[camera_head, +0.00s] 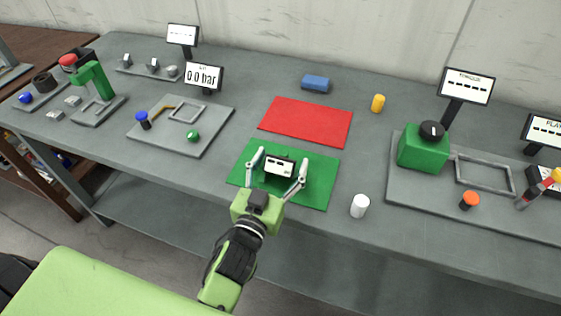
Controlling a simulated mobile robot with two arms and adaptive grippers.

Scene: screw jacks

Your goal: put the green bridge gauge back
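A small gauge with a dark frame and a white face (279,167) is on the green mat (319,187) at the front middle of the table. Any green part of it is hard to tell from the mat. My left gripper (280,161) reaches in from the front edge, with its two fingers spread on either side of the gauge. A small gap seems to show between the fingers and the gauge, so I cannot see a grip. My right gripper is not in view.
A white cylinder (360,206) stands to the right. Grey fixture plates (210,122) (405,185) lie left and right, with small display signs (204,76) behind.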

